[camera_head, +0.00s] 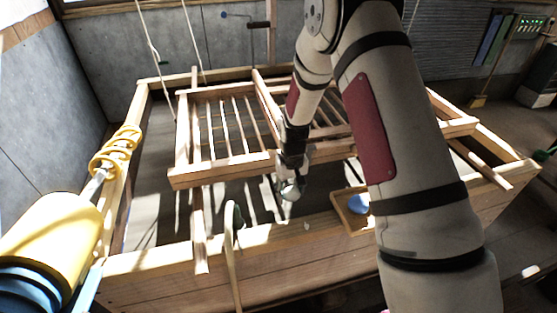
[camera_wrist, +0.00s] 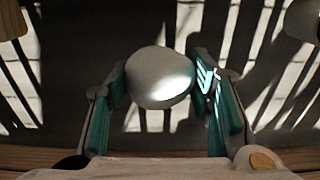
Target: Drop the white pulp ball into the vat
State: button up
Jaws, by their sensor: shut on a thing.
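The white pulp ball (camera_wrist: 160,78) is between the two green-padded fingers of my gripper (camera_wrist: 162,88) in the wrist view. My gripper is shut on it. In the head view the ball (camera_head: 291,191) shows small and pale at the tip of my gripper (camera_head: 289,180), above the inside of the vat near its front wall. The vat (camera_head: 270,240) is a large wooden box with a dark floor crossed by stripes of light and shadow. In the wrist view that striped surface lies below the ball. The height of the ball over it is hard to tell.
A slatted wooden mould frame (camera_head: 222,172) hangs on ropes (camera_head: 150,40) over the vat, close behind my gripper. A small wooden tray (camera_head: 345,215) with a blue thing (camera_head: 357,204) sits at the front rim. A long-handled paddle (camera_head: 233,240) leans on the front wall.

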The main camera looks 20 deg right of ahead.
jog(key=o, duration=1.3)
notch_tip(320, 180, up, 12)
dwell(1.3)
